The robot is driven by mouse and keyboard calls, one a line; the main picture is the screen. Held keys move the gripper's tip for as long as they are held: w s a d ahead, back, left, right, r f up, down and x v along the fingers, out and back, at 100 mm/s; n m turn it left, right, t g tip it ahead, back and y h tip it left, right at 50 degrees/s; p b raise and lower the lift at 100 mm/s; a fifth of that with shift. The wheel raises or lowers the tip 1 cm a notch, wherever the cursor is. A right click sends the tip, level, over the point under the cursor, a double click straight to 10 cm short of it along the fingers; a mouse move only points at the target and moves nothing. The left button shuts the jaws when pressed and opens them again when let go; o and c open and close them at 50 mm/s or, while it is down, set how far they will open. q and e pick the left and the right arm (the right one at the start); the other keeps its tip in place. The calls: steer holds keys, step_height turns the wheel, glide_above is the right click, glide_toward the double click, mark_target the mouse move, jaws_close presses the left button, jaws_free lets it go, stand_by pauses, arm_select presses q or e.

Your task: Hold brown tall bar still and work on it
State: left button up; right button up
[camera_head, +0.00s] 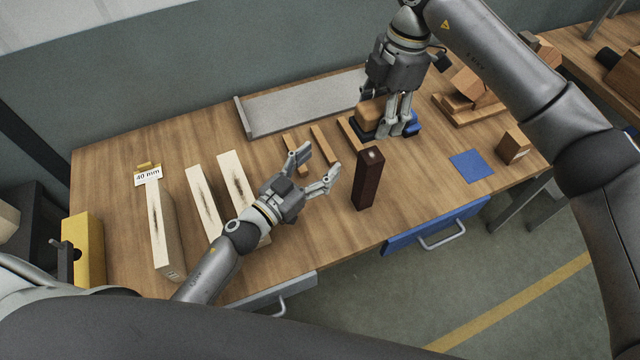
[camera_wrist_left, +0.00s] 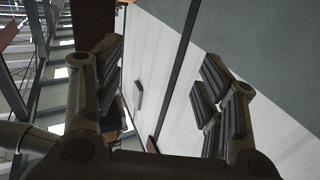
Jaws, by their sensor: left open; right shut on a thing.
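The brown tall bar (camera_head: 368,180) stands upright near the front edge of the table in the head view. My left gripper (camera_head: 318,164) is open and empty, just left of the bar and apart from it, its fingers pointing towards it.
A wooden block with a black base (camera_head: 367,118) is left of my right gripper. White bars (camera_head: 163,230) and thin wood strips (camera_head: 325,143) lie to the left. A grey tray (camera_head: 300,104) is behind. A blue square (camera_head: 471,165) and wooden blocks (camera_head: 513,147) are right.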

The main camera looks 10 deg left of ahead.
mark_target(360, 172)
arm_select(q)
steer(key=s+d+f+m+g+h, duration=0.2)
steer(key=s+m+g+h, duration=0.2)
steer(key=m+g+h, duration=0.15)
steer(key=shift+n+h, duration=0.25)
steer(key=x, duration=1.1)
steer(key=shift+w+d+f, duration=0.15)
steer(key=shift+w+d, duration=0.05)
steer(key=shift+w, duration=0.25)
steer(key=c, duration=1.3)
